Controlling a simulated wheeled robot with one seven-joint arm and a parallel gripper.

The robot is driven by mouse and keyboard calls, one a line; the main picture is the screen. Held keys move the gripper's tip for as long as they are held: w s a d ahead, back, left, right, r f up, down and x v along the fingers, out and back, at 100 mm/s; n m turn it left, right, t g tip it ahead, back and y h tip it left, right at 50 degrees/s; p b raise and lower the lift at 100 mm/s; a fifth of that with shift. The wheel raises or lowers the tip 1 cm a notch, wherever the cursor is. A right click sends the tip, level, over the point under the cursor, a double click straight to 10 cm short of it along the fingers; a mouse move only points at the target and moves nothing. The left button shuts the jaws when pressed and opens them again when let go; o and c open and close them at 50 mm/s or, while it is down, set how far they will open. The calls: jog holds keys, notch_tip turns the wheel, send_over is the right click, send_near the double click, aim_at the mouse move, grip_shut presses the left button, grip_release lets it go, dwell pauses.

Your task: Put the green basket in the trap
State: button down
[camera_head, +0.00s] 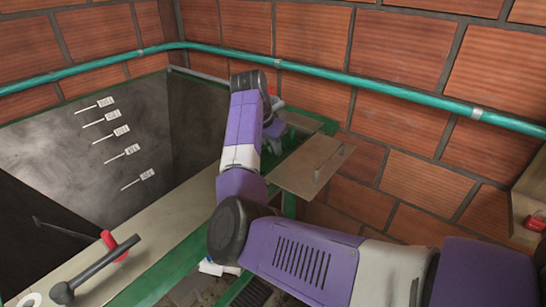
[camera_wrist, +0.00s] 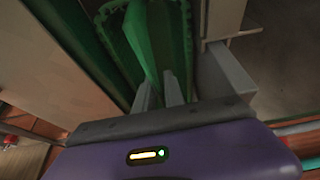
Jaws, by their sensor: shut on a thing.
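The green basket (camera_wrist: 145,38) shows in the wrist view directly beyond my fingers, with ribbed green edges. My gripper (camera_wrist: 160,90) is shut on a green part of it; the exact contact is partly hidden by the gripper body. In the head view, my arm reaches to the far end of the green frame, and its links hide most of the gripper and the basket. A green-edged opening (camera_head: 301,122) beside the arm's end looks like the trap. A tan panel with a handle (camera_head: 313,165) lies in front of it.
A deep dark tank (camera_head: 85,150) with several white level labels is on the left. A red-marked lever (camera_head: 108,243) stands at its near edge. A teal pipe (camera_head: 380,88) runs along the brick wall behind. A red button (camera_head: 534,222) is at the right.

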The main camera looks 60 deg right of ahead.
aim_at(274, 158)
jog(key=shift+f+p, duration=0.3)
jog(key=shift+f, duration=1.65)
jog(key=shift+f, duration=0.15)
jog(key=c, duration=1.4)
grip_release()
jog(key=shift+c, duration=0.2)
jog(key=b+v, duration=0.2)
jog(key=v, duration=1)
jog(key=shift+b, duration=0.3)
jog(key=shift+s, duration=0.1)
